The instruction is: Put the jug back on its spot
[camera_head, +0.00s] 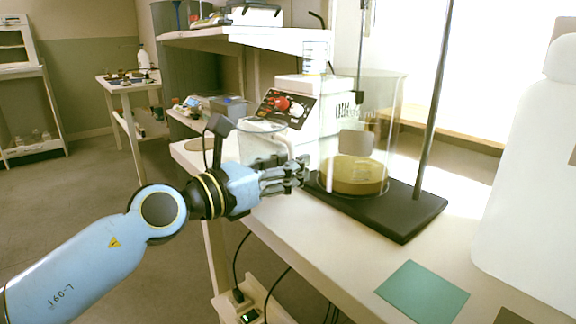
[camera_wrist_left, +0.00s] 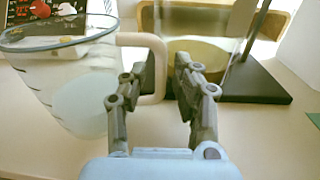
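The clear jug (camera_head: 262,143) is at the table's left edge, beyond my left gripper in the head view; its lower part is partly hidden there. In the left wrist view the jug (camera_wrist_left: 62,85) shows at left, with pale content and a beige handle (camera_wrist_left: 159,70). My left gripper (camera_head: 300,172) is at the handle. In the left wrist view its two fingers (camera_wrist_left: 163,65) are apart, one on each side of the handle's upright part, with a gap visible. A flat green square (camera_head: 422,292) and a flat tan disc (camera_head: 200,145) lie on the table. My right gripper is out of view.
A black stand (camera_head: 405,212) with a rod and a large glass vessel (camera_head: 385,130) over a yellowish round base (camera_head: 353,175) stands right of the gripper. A white device (camera_head: 310,120) with red knobs is behind. A large white shape (camera_head: 530,190) fills the right. The table front is mostly clear.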

